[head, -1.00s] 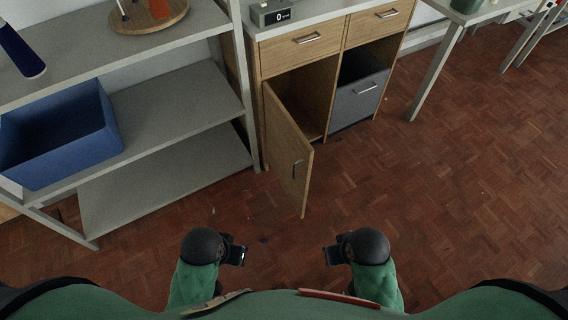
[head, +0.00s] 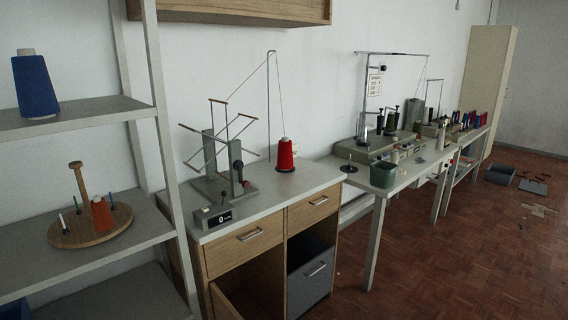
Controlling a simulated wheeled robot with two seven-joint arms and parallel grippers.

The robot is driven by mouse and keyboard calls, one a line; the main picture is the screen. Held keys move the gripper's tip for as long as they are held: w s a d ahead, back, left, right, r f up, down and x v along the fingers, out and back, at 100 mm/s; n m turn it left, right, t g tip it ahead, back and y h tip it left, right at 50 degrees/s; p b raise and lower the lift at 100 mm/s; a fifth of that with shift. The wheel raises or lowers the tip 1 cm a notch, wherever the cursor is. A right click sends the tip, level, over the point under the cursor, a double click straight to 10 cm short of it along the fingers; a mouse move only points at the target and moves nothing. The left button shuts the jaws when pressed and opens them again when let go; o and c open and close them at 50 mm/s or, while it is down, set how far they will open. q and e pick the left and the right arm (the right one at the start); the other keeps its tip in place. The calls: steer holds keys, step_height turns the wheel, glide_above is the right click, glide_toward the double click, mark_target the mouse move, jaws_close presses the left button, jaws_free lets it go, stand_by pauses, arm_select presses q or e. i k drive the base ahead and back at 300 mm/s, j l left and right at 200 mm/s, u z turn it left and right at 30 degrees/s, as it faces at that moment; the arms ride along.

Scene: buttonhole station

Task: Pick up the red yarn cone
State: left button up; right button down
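The red yarn cone (head: 285,155) stands upright on the grey top of the wooden cabinet (head: 308,182), toward its back right. A thread runs from its tip up to a tall thin metal stand beside it. A grey winder with thin arms (head: 224,178) stands just left of the cone. Neither of my grippers shows in the head view now.
A shelf rack at left holds a blue cone (head: 34,84) and a round wooden thread stand (head: 91,226). A small counter box (head: 213,217) sits at the cabinet's front edge. A worktable with a green bin (head: 383,174) adjoins at right. Floor at right (head: 430,260) is mostly clear.

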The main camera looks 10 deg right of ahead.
mark_target(285, 157)
steer(key=i+l+u, duration=0.1)
steer(key=u, duration=0.75)
steer(key=l+u, duration=0.3)
steer(key=l, duration=0.3)
steer(key=l+u, duration=0.25)
steer(key=l, duration=0.3)
steer(key=l+u, duration=0.3)
steer(key=l, duration=0.3)
steer(key=k+l+u, duration=0.3)
steer(key=l, duration=0.25)
steer(key=i, duration=0.1)
